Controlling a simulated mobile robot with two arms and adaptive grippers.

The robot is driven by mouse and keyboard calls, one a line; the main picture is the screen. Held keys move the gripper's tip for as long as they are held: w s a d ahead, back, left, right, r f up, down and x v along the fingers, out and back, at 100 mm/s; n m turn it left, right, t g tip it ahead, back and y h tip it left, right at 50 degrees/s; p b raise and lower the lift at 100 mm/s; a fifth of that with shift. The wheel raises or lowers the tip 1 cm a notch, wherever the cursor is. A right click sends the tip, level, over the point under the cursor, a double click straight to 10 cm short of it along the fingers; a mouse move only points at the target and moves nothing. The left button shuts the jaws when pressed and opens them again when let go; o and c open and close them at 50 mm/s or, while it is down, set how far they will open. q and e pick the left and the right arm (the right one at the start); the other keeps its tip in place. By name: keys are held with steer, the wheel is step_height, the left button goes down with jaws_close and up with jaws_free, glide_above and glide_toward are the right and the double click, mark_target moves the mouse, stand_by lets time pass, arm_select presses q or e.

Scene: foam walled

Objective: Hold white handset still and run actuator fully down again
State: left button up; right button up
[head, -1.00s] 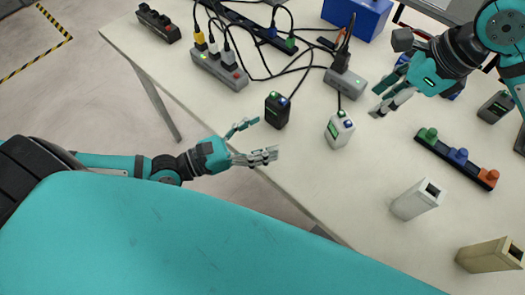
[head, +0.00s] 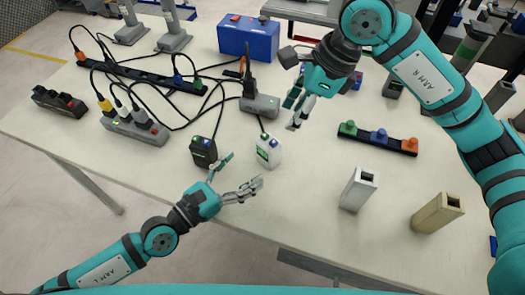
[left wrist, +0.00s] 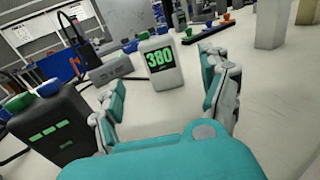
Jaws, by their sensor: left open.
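The white handset (head: 268,151) stands upright on the table, with green and blue buttons on top. In the left wrist view the white handset (left wrist: 161,62) shows green digits that look like 380, ahead between my fingers. My left gripper (head: 245,170) is open and empty, just in front of and left of the handset, apart from it. My right gripper (head: 295,109) hangs above and right of the handset; its finger gap is unclear. Grey upright devices (head: 173,32) (head: 129,22) stand at the back left; I cannot tell which thing is the actuator.
A black handset (head: 203,151) stands close left of my left gripper. Cables run to a grey power block (head: 260,105) and strips behind. A blue box (head: 249,38) is at the back. A button strip (head: 378,137) and two hollow posts (head: 357,188) (head: 437,212) stand right.

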mark_target(262, 154)
arm_select(q)
steer(key=x, duration=0.7)
steer(key=shift+w+d, duration=0.1)
steer(key=shift+w, duration=0.05)
steer(key=c, duration=1.3)
steer(key=shift+c, duration=0.2)
arm_select(e)
jaws_close()
